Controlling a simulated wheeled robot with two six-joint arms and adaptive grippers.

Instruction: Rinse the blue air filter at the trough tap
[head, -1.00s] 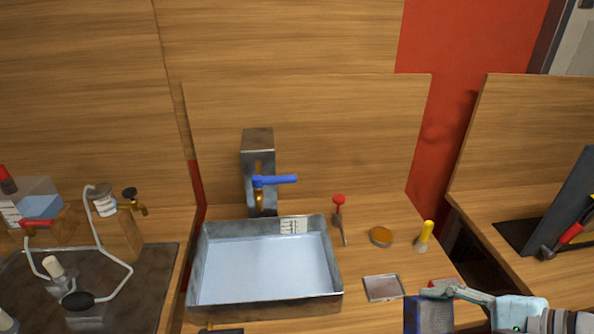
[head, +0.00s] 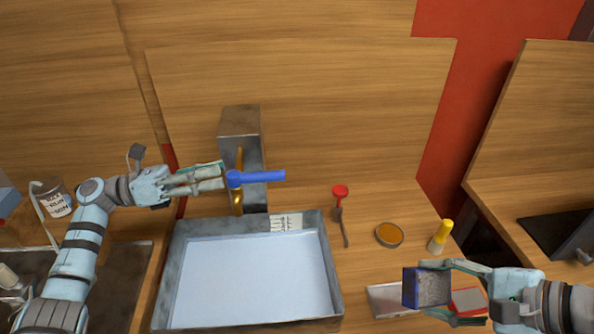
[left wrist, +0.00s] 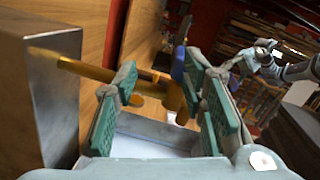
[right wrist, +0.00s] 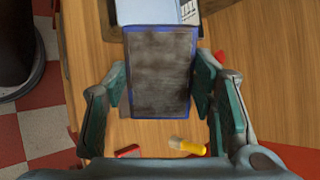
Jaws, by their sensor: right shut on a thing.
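The blue air filter (head: 432,288), a small block with a blue frame and a dirty grey face, is held in my right gripper (head: 452,290) at the lower right, right of the trough. The filter face (right wrist: 158,72) fills the space between the fingers in the right wrist view. The metal trough (head: 334,275) shows a pale blue inside. The brass tap (head: 238,202) with its blue lever (head: 262,176) hangs from a grey post at the trough's back. My left gripper (head: 222,178) is open close to the left of the lever; the tap (left wrist: 172,96) shows between its fingers in the left wrist view.
Right of the trough lie a red-topped brush-like tool (head: 341,195), a round amber dish (head: 390,235), a yellow-capped item (head: 440,236) and a flat metal tray (head: 385,300). A wooden board stands behind the tap. A jar (head: 54,200) stands left.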

